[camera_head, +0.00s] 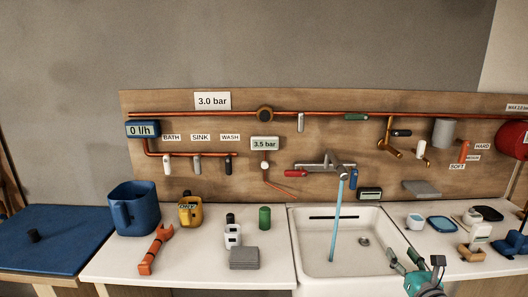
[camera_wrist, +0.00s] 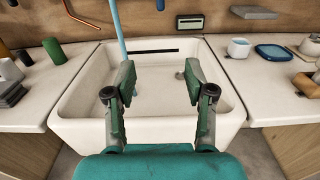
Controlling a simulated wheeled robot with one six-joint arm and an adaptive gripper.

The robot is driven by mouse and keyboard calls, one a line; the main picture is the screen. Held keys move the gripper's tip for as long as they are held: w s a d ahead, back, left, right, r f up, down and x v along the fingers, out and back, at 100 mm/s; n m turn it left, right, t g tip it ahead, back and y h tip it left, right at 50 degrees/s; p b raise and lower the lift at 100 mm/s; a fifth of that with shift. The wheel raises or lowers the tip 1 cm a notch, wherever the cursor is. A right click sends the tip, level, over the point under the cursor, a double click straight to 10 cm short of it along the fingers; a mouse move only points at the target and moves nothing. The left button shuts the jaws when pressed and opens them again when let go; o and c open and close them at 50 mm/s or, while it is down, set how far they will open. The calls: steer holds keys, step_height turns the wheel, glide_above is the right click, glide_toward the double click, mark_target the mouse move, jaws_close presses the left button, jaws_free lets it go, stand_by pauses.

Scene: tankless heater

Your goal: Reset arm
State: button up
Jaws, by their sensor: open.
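My gripper (camera_wrist: 159,82) is open and empty. In the wrist view its two fingers stand apart over the front of the white sink (camera_wrist: 75,100), with nothing between them. In the head view my gripper (camera_head: 411,262) shows at the lower right, by the right front edge of the sink (camera_head: 310,262). A blue water stream (camera_head: 336,225) runs from the faucet (camera_head: 325,166) into the basin, and it also shows in the wrist view (camera_wrist: 119,30).
Small containers and fittings, including a blue dish (camera_head: 442,223), crowd the right counter. A wooden board (camera_head: 210,120) with copper pipes and valves rises behind.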

steer(key=s+a+f+n+g+h, duration=0.1)
steer(key=s+a+f+n, duration=0.4)
steer(key=s, duration=0.4)
steer(key=s+a+f+n, duration=0.4)
steer(key=s+f+n, duration=0.1)
steer(key=s+f, duration=0.3)
steer(key=s+a+f+n+g+h, duration=0.1)
steer(key=s+a+f+n, duration=0.4)
steer(key=s, duration=0.4)
steer(key=s+a+r+n, duration=0.2)
steer(key=s+n, duration=0.5)
steer(key=s, duration=0.2)
steer(key=s+a+r+n+y, duration=0.1)
steer(key=s+n, duration=0.6)
steer(key=s, duration=0.3)
steer(key=s+a+r+n+g+y, duration=0.1)
steer(key=s+a+r+n, duration=0.1)
steer(key=s+n, duration=0.5)
steer(key=shift+s+a+r, duration=0.35)
steer(key=shift+s, duration=0.8)
